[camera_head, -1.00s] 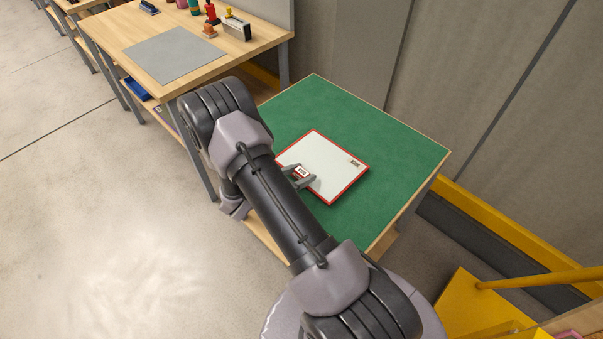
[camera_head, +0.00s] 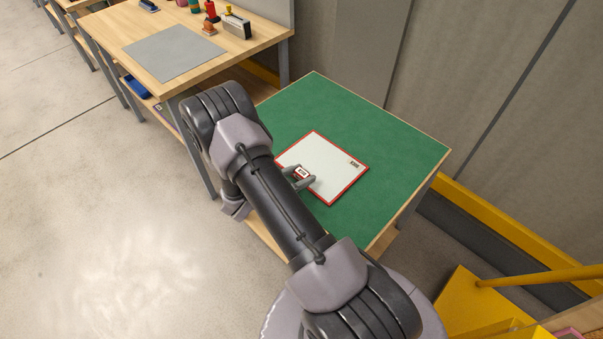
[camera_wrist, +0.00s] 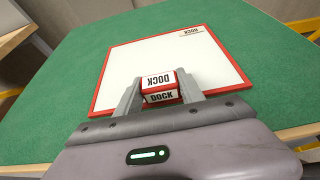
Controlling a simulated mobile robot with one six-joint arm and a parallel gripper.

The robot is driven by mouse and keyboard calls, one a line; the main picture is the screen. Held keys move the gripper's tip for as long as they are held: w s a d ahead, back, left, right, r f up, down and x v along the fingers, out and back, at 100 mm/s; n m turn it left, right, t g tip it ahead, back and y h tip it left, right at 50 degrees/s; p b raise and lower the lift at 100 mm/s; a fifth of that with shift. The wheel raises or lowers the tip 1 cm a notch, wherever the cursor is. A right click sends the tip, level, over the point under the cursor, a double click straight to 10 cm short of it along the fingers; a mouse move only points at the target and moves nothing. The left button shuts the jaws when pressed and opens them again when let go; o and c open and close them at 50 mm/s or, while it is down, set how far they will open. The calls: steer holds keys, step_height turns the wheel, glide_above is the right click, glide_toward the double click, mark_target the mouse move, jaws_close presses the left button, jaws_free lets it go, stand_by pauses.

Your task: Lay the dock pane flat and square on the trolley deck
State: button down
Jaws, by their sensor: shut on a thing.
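The dock pane (camera_head: 335,168) is a white square panel with a red border and a small printed label near one corner. It lies on a green-topped table; in the wrist view the pane (camera_wrist: 215,62) is just beyond my fingers. My gripper (camera_head: 299,176) is shut on a small red block with white "DOCK" labels (camera_wrist: 159,83), which looks like the lifter's grip. The block is over the near part of the pane. Whether it touches the pane is hidden. I cannot make out the trolley deck for certain.
Green surface (camera_head: 330,102) is free around the pane. A wooden bench (camera_head: 125,32) with a grey mat (camera_head: 172,54) and several small items stands at upper left. A yellow structure with a rail (camera_head: 462,300) stands at lower right. A wall runs behind the table.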

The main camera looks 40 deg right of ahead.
steer(key=c, duration=0.6)
jaws_free()
steer(key=shift+c, duration=0.2)
steer(key=p+v, duration=0.4)
steer(key=v, duration=1.3)
steer(key=s+a+r+m+g+y+b, duration=0.1)
steer(key=s+r+m+g+y, duration=0.2)
steer(key=r+m, duration=0.4)
steer(key=s+a+r+m+y+b, duration=0.1)
steer(key=s+a+r+m+y, duration=0.1)
steer(key=s+r+m+y, duration=0.45)
steer(key=s+a+r+m+t+y+b, duration=0.2)
steer(key=s+a+r+m+t+y, duration=0.3)
steer(key=a+r+m, duration=0.5)
step_height(320, 180, up, 4)
steer(key=s+t, duration=0.1)
steer(key=t, duration=0.1)
steer(key=shift+s+a+f+t+y+b, duration=0.2)
steer(key=shift+s+a+t+y+b, duration=0.05)
steer(key=shift+t+y+b, duration=0.1)
